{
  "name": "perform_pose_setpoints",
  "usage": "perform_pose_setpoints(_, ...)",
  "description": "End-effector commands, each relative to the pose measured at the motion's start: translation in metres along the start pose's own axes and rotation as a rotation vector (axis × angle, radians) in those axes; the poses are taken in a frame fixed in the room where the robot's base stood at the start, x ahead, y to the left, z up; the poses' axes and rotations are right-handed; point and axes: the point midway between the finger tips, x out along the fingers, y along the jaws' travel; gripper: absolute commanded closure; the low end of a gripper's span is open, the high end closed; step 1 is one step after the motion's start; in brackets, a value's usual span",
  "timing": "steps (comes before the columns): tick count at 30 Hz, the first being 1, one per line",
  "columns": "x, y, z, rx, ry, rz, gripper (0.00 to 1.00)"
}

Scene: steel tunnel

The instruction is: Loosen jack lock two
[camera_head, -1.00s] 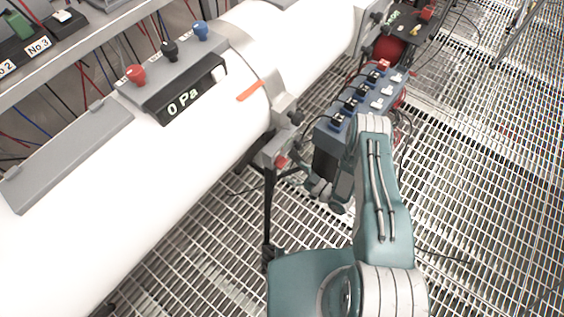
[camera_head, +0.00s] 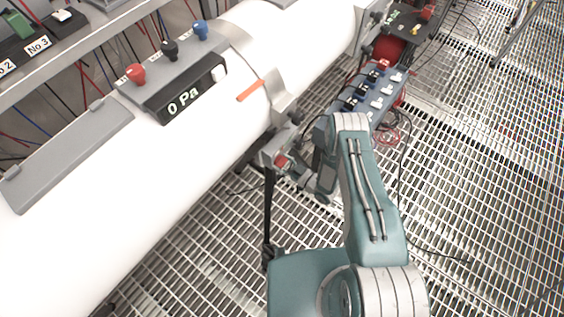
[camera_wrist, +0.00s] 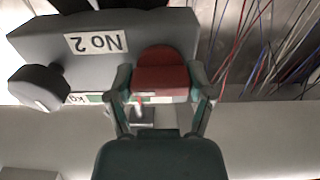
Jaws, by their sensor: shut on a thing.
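The jack lock is a red knob (camera_wrist: 162,72) on a grey block (camera_wrist: 120,35) marked "No 2", which reads upside down in the wrist view. My gripper (camera_wrist: 162,95) has a finger on each side of the red knob and is shut on it. In the head view the red knob (camera_head: 281,161) shows on the jack under the white pipe, with my gripper (camera_head: 290,172) at it. A dark round knob (camera_wrist: 38,87) sits on the left of the block in the wrist view.
The white pipe (camera_head: 110,205) fills the left of the head view, with a "0 Pa" display (camera_head: 190,97) on it. A blue switch box (camera_head: 385,95) stands behind my arm. A black jack leg (camera_head: 268,215) stands on the grating (camera_head: 480,190), which is open at right.

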Motion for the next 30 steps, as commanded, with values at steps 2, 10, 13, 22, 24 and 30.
perform_pose_setpoints(2,0.0008,0.0004,-0.0005,0.003,0.001,-0.001,0.8)
perform_pose_setpoints(10,0.0011,0.0009,-0.0008,0.104,0.002,-0.001,0.79)
perform_pose_setpoints(13,0.0012,0.0011,-0.0009,0.106,0.002,-0.001,0.79)
perform_pose_setpoints(22,0.0011,0.0011,-0.001,0.105,0.002,-0.001,0.0)
perform_pose_setpoints(24,0.0009,0.0009,-0.0008,0.106,0.002,-0.001,0.0)
perform_pose_setpoints(30,0.0006,0.0006,-0.0006,0.107,0.001,-0.001,0.0)
